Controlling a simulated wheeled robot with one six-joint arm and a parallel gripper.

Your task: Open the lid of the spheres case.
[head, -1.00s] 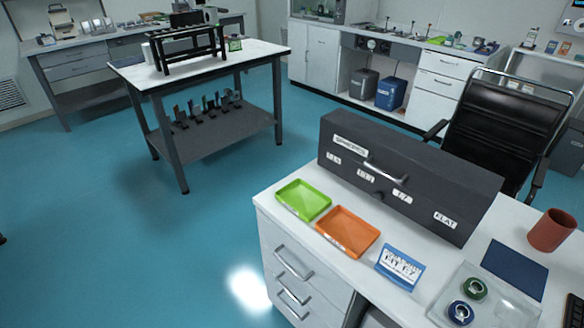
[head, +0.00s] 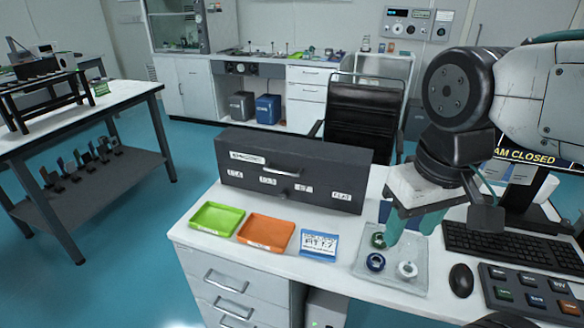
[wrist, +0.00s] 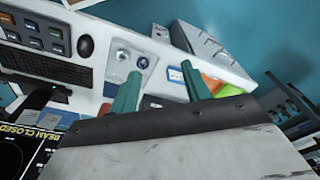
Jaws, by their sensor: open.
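The spheres case (head: 350,171) is a long dark grey box at the back of the white desk, with its lid shut. Its front has a metal handle (head: 282,171), a white name label at upper left and a row of small labels. My gripper (head: 409,226) is open and empty, with green fingers pointing down over the clear tray, to the right and front of the case. It also shows in the wrist view (wrist: 160,72), with its fingers apart and the desk beyond them. I cannot make out the case clearly in the wrist view.
A green tray (head: 216,219), an orange tray (head: 265,232) and a blue-white card (head: 319,245) lie before the case. The clear tray (head: 395,281) holds ring-shaped parts. A keyboard (head: 500,245), mouse (head: 461,280) and button panel (head: 530,290) are right. A black chair (head: 362,118) stands behind.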

